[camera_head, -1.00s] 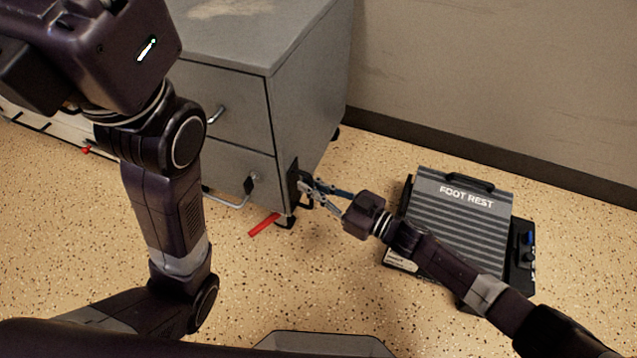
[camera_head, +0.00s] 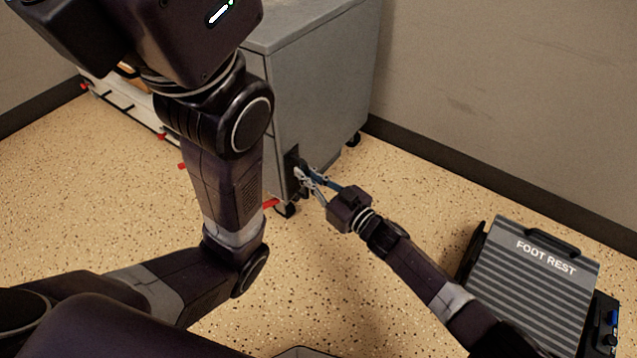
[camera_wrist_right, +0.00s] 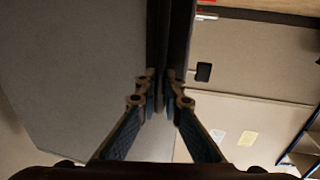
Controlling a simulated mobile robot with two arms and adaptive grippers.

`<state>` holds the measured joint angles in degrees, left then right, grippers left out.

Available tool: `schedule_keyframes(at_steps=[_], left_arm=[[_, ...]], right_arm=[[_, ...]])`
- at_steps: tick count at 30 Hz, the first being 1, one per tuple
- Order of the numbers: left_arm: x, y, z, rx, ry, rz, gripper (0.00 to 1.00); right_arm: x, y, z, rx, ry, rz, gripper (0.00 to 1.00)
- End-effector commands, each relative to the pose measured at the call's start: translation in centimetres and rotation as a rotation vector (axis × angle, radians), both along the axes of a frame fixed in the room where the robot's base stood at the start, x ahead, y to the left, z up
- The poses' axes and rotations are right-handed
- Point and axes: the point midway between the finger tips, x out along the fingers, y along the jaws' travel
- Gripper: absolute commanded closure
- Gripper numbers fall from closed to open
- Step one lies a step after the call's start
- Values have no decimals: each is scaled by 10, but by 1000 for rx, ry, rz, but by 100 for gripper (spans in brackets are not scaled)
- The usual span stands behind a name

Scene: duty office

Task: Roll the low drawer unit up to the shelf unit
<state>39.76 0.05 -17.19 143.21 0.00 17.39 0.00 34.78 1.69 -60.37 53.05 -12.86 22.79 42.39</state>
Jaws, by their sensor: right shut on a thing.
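The low drawer unit (camera_head: 325,85) is a grey metal cabinet on small black casters, upright in the upper middle of the head view. My left arm hides most of its drawer front. My right gripper (camera_head: 304,178) is shut on a dark grip piece at the unit's lower front corner. In the right wrist view the fingertips (camera_wrist_right: 160,98) close on a thin dark upright edge, with a grey panel to the left. My left arm crosses the head view, but its gripper is out of the picture. I cannot clearly make out the shelf unit.
A grey foot rest (camera_head: 535,290) lies on the floor at the lower right. A low white piece (camera_head: 125,108) with red tabs shows behind my left arm. Walls with dark skirting (camera_head: 450,160) stand behind.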

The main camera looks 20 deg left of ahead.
Motion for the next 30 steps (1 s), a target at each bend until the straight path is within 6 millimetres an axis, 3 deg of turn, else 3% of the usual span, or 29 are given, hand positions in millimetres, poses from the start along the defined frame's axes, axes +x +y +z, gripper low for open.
schedule_keyframes(at_steps=[14,15,20,30], left_arm=[[-2,0,-1,1,-5,0,100],[-2,0,-1,1,-5,0,100],[-2,0,-1,1,-5,0,100],[0,0,-1,-1,0,1,100]], right_arm=[[1,8,0,0,1,2,100],[1,8,1,0,1,2,91],[1,7,0,0,0,1,75],[1,3,-1,0,1,0,75]])
